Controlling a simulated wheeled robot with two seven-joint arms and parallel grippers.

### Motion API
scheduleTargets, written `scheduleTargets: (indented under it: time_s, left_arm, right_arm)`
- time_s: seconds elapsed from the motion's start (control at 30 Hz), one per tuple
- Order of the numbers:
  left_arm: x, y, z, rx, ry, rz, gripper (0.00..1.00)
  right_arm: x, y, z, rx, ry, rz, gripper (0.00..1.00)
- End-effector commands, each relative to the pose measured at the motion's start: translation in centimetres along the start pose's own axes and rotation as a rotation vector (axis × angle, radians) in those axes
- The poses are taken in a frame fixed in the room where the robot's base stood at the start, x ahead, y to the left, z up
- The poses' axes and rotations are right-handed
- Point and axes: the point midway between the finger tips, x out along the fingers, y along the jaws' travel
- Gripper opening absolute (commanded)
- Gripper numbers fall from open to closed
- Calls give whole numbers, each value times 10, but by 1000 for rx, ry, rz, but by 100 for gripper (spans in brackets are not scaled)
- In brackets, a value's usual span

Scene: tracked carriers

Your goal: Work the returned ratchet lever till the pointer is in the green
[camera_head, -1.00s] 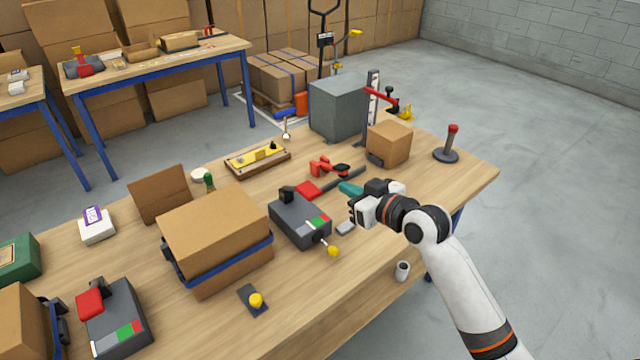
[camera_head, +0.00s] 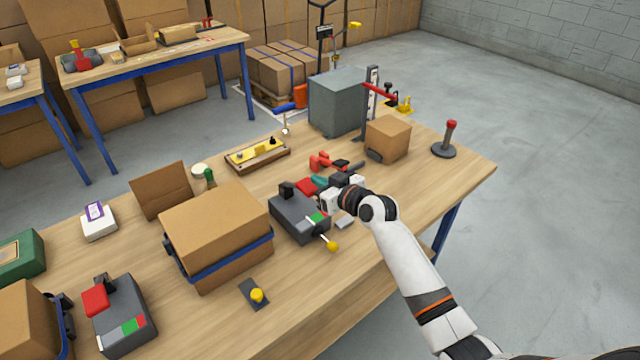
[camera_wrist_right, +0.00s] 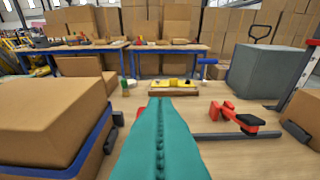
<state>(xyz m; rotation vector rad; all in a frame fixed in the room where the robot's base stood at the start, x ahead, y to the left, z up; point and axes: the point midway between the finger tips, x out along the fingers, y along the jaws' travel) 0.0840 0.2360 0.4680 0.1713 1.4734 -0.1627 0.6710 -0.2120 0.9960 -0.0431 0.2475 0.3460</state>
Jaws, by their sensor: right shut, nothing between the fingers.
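A dark grey ratchet unit (camera_head: 292,217) stands mid-bench, with a red lever pad (camera_head: 305,187) at its far end. A red, white and green gauge (camera_head: 317,219) is on its top. A rod with a yellow knob (camera_head: 332,246) sticks out at its near end. The pointer is too small to make out. My right gripper (camera_head: 320,181) is beside the red pad; contact cannot be told. Its teal fingers (camera_wrist_right: 165,105) are shut together, empty, in the right wrist view. A similar unit (camera_head: 124,314) stands at the front left. My left gripper is not in view.
A strapped carton (camera_head: 217,232) stands left of the middle unit. A red clamp (camera_head: 322,161) lies just beyond my gripper, also in the wrist view (camera_wrist_right: 232,115). A small carton (camera_head: 388,138) and grey box (camera_head: 337,103) stand behind. The bench's right end is fairly clear.

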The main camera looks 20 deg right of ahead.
Motion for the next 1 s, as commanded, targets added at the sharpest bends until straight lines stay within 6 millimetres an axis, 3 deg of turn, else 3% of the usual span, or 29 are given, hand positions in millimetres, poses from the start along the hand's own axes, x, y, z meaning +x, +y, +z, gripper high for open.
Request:
scheduleTargets:
  time_s: [0.2,0.57,1.0]
  left_arm:
    - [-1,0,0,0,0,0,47]
    - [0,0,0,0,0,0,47]
    - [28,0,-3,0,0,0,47]
  right_arm:
    - [4,0,-14,0,-3,0,0]
    - [4,0,-15,0,-4,0,0]
    - [1,0,-28,-1,-58,0,0]
